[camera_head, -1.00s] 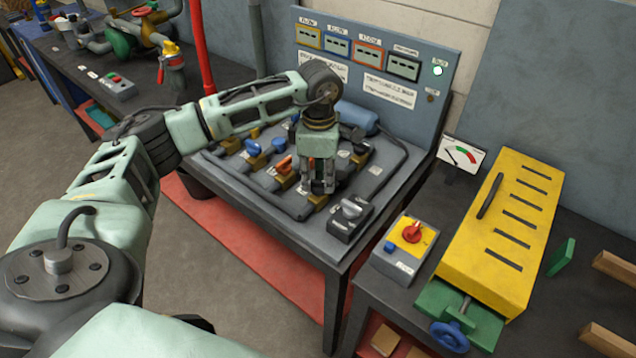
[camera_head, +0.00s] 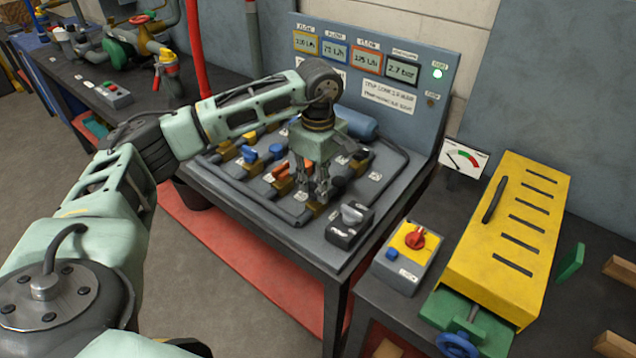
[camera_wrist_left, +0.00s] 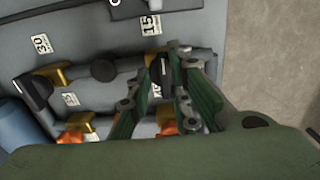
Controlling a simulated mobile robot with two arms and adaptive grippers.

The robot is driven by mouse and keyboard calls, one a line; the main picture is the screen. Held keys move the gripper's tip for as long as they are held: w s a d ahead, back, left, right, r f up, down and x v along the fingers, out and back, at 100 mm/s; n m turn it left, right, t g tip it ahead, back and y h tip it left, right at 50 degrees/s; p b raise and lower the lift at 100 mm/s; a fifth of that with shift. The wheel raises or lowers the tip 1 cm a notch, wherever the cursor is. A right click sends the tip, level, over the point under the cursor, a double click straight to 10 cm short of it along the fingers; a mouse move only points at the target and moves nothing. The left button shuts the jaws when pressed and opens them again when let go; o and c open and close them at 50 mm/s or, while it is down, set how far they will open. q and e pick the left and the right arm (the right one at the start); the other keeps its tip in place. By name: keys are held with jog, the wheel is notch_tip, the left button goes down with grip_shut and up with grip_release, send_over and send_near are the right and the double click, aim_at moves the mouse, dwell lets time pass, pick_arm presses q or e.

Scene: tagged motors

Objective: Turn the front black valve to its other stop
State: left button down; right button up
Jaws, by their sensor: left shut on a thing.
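The front black valve has a brass body (camera_head: 316,206) at the front right of the dark pipe board, and its black handle (camera_wrist_left: 159,70) shows in the wrist view, partly hidden by the fingers. My left gripper (camera_head: 318,192) points down over this valve with its fingers around the handle, shut on it. In the wrist view, the gripper (camera_wrist_left: 166,72) has its green fingers on both sides of the handle. The exact handle angle is hard to read. My right gripper is not in view.
Blue-handled (camera_head: 250,153) and orange-handled (camera_head: 282,171) valves stand left of the gripper. The panel behind has several displays (camera_head: 403,68) and a lit green lamp (camera_head: 437,73). A yellow cabinet (camera_head: 513,230) stands farther right.

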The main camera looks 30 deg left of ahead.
pick_arm(q)
jog(key=shift+r, duration=0.1)
jog(key=c, duration=1.6)
grip_release()
notch_tip(320, 180, up, 12)
jog(key=shift+f, duration=0.1)
